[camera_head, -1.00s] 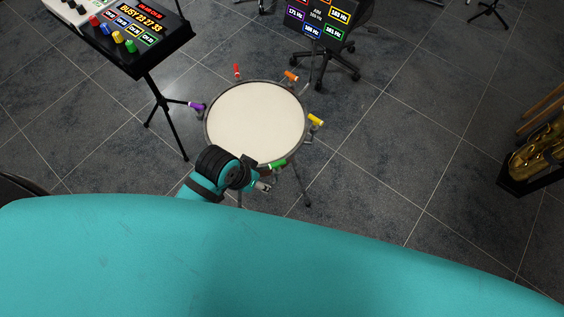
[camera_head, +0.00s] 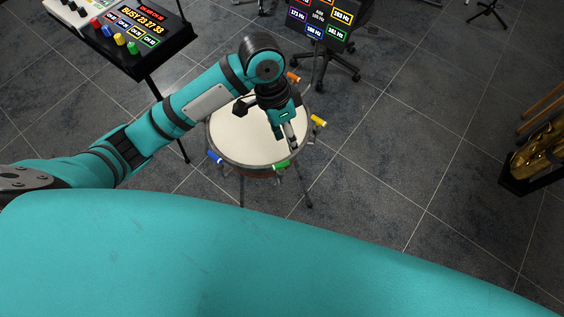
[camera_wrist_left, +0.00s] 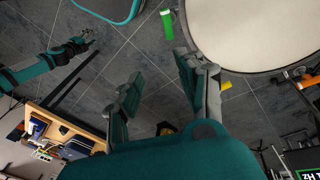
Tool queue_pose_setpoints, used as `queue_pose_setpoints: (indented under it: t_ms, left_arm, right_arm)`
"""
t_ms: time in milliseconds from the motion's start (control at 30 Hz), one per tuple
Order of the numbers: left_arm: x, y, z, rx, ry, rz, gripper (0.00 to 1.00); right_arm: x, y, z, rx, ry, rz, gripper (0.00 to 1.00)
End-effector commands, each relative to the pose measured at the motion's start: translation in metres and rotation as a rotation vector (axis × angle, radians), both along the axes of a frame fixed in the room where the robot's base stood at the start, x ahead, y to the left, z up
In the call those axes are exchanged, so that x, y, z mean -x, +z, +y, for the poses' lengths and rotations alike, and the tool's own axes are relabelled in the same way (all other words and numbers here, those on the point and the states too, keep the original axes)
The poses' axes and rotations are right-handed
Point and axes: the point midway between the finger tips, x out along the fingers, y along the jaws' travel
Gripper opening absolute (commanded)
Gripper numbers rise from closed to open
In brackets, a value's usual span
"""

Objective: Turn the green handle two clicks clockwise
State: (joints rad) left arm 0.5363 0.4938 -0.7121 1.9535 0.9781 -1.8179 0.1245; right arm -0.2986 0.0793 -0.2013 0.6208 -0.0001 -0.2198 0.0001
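The green handle (camera_head: 282,164) is on the near rim of the round drum (camera_head: 240,150), towards its right side. It also shows in the left wrist view (camera_wrist_left: 167,24), upper middle, beside the drum's rim (camera_wrist_left: 196,48). My left gripper (camera_head: 290,143) hangs over the drum's right part, a little beyond the green handle in the head view. In the left wrist view its fingers (camera_wrist_left: 162,88) are apart with nothing between them, and the handle is apart from them. My right arm shows there with its gripper (camera_wrist_left: 86,40) at the left, too small to read.
A blue handle (camera_head: 215,157), a yellow handle (camera_head: 318,121) and an orange handle (camera_head: 293,77) also sit around the drum rim. A control box (camera_head: 140,40) on a stand is at upper left. A brass instrument (camera_head: 535,160) stands at far right. Floor right of the drum is clear.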

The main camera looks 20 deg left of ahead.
Motion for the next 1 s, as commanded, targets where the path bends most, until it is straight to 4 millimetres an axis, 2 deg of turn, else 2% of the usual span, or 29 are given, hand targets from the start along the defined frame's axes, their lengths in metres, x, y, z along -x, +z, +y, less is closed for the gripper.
queue_pose_setpoints:
  t_ms: [33,200,367,567,1000]
  left_arm:
    - [-0.008,0.012,0.010,-0.035,-0.017,0.011,0.39]
    - [-0.014,0.036,0.029,-0.099,-0.053,0.067,0.39]
    - [-0.014,0.038,0.033,-0.114,-0.060,0.087,0.39]
    - [-0.008,0.011,0.030,-0.114,-0.060,0.091,0.39]
    - [0.006,-0.082,0.017,-0.112,-0.061,0.088,0.39]
  right_arm:
    - [0.000,0.000,0.000,0.000,0.000,0.000,0.40]
    - [0.000,0.000,0.000,0.000,0.000,0.001,0.40]
    - [0.001,0.000,0.000,0.000,0.000,0.001,0.40]
    - [0.001,0.002,0.000,0.000,0.000,0.002,0.40]
    - [0.002,0.009,-0.001,0.000,-0.002,0.003,0.40]
